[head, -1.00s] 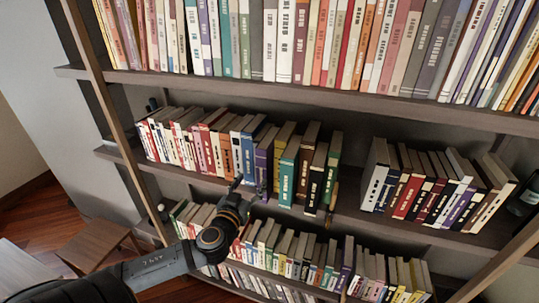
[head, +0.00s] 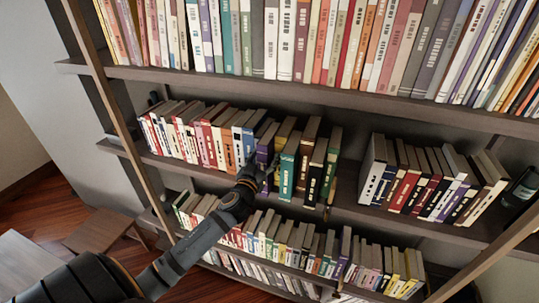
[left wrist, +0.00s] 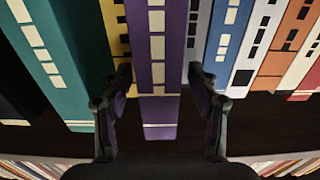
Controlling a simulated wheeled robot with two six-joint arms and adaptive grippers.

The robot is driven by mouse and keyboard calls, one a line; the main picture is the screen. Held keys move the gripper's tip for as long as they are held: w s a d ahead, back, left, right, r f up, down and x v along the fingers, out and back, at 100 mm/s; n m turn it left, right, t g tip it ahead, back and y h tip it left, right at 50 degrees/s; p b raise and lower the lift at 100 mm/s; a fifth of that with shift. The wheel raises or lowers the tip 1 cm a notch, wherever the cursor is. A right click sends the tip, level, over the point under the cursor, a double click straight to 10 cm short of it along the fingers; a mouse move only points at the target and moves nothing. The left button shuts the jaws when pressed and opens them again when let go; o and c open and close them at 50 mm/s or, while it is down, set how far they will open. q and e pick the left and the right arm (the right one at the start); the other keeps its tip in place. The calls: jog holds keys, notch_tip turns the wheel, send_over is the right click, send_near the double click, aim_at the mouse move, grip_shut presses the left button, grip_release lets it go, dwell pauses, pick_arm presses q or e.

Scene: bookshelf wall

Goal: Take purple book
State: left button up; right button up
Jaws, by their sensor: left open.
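The purple book (head: 264,149) stands on the middle shelf, between a teal book (head: 288,175) and a blue-and-white book. In the left wrist view, its purple spine (left wrist: 158,45) with pale rectangles fills the centre and sticks out from the row. My left gripper (head: 261,175) is at the front of this book in the head view and hides its lower part. In the left wrist view, my left gripper (left wrist: 159,77) is open, with one finger on each side of the spine. I cannot tell if the fingers touch it. My right gripper is not in view.
A yellow-and-black book (left wrist: 116,35) and a grey one (left wrist: 196,35) stand close beside the purple spine. A gap on the middle shelf (head: 350,190) separates two book groups. Full rows stand above and below. A wooden stool (head: 100,230) is at lower left.

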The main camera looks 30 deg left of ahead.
pick_arm(q)
jog(key=shift+w+a+r, duration=0.1)
jog(key=shift+w, duration=0.5)
jog(key=shift+w+f, duration=0.25)
jog(key=shift+s+a+r, duration=0.1)
jog(key=shift+s, duration=0.1)
jog(key=c, duration=0.5)
grip_shut()
jog(key=shift+w+r, duration=0.1)
jog(key=shift+r, duration=0.05)
jog(key=shift+w, duration=0.1)
